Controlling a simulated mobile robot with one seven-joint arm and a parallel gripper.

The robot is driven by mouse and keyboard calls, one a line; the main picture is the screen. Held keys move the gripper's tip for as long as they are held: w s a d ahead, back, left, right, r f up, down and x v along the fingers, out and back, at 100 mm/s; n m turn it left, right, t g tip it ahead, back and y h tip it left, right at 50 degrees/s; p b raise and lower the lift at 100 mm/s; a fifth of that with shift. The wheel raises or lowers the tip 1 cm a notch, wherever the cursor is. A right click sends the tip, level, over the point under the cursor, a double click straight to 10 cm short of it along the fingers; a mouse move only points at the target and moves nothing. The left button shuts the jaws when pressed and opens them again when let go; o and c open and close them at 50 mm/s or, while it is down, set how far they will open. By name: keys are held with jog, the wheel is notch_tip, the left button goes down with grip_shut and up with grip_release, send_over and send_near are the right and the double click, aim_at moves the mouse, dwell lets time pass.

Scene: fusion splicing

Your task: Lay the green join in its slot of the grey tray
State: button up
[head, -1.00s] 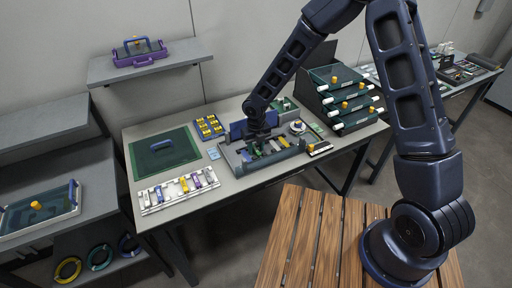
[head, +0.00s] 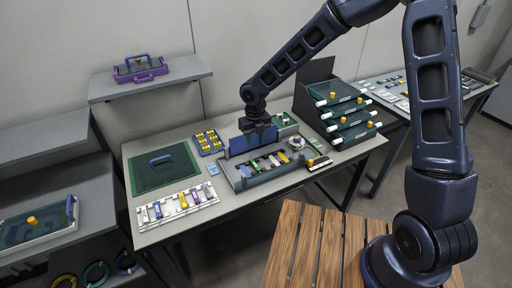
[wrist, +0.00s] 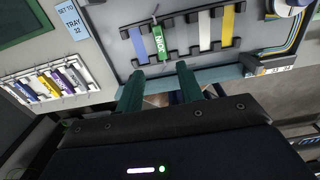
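The green join (wrist: 159,43), with lettering on its face, lies lengthwise between the toothed rails of the grey tray (wrist: 120,28) in the wrist view. Blue, white and other coloured joins lie beside it. It looks seated, though its depth in the slot is hard to tell. In the head view the grey tray (head: 238,181) stands on the bench below my gripper (head: 258,127). In the wrist view my gripper (wrist: 159,73) is open, with two green fingers apart and nothing between them. The near end of the join appears just beyond the fingertips, not touching.
A white rack (head: 146,222) of coloured joins lies at the bench's front left, beside a dark green mat (head: 160,178). A yellow-dotted blue holder (head: 208,141) stands behind. Stacked dark green trays (head: 340,112) rise to the right. A card (wrist: 70,16) reads "SET TO TRAY 32".

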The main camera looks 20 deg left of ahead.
jog(key=shift+r, duration=0.2)
jog(key=w+d+r+m+t, duration=0.1)
jog(key=w+d+r+m, duration=0.2)
jog(key=d+r+m, duration=0.55)
jog(key=w+d+r+m+t+h, duration=0.15)
jog(key=d+r+m, duration=0.35)
jog(key=d, duration=0.6)
jog(key=w+d+r+m+y, duration=0.1)
jog(key=w+d+r+m, duration=0.3)
jog(key=d+m, duration=0.5)
jog(key=s+d+r+m+t, duration=0.1)
jog(key=s+d+r+m, duration=0.3)
jog(key=s+d+m, duration=0.4)
jog(key=s+d+r+m+t, duration=0.1)
jog(key=s+d+r+m, duration=0.3)
jog(key=d+m, duration=1)
jog(key=s, duration=0.3)
jog(key=shift+s+d+r, duration=0.25)
jog(key=shift+s+d, duration=0.1)
jog(key=shift+m, duration=0.25)
